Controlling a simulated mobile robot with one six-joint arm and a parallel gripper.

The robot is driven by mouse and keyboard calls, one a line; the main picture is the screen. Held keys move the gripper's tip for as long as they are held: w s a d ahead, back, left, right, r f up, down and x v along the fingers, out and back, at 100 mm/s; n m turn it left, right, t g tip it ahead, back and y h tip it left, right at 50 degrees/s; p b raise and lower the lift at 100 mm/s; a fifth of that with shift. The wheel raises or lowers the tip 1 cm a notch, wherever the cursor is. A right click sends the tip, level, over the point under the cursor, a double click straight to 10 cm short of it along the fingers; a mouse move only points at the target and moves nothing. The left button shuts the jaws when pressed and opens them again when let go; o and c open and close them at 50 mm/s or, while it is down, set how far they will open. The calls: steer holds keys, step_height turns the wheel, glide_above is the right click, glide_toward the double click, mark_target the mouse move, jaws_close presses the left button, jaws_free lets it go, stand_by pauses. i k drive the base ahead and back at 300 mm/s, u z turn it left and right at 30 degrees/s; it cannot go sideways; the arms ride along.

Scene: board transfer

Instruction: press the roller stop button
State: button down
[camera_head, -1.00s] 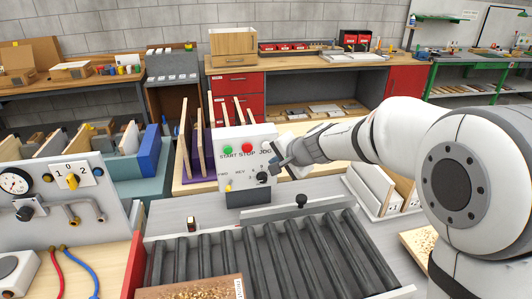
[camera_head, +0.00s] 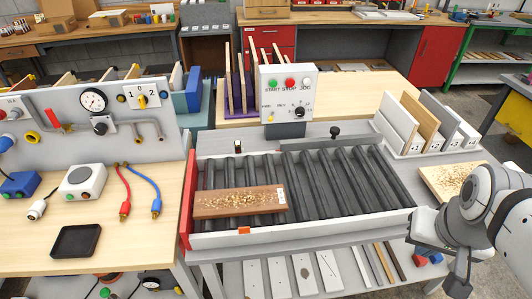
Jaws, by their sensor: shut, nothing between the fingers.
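The control box (camera_head: 285,99) stands upright behind the roller conveyor (camera_head: 234,229). Its red STOP button (camera_head: 289,82) is fully visible. It sits between the green START button (camera_head: 272,83) and the white JOG button (camera_head: 306,81). A black knob (camera_head: 299,112) is below them. My gripper (camera_head: 458,280) is at the lower right, low beside the conveyor's right end. It is shut and empty, well apart from the control box, and partly hard to make out.
A wooden board (camera_head: 239,202) with chips lies on the rollers at the left. A rack of upright panels (camera_head: 430,124) stands right of the control box. A gauge panel (camera_head: 90,125), a red hose and a blue hose are on the left bench. The air before the control box is clear.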

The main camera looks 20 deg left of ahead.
mark_target(289, 82)
steer(key=u, duration=2.5)
steer(key=k, duration=0.75)
steer(key=z, duration=1.05)
steer(key=i, duration=1)
steer(key=u, duration=0.1)
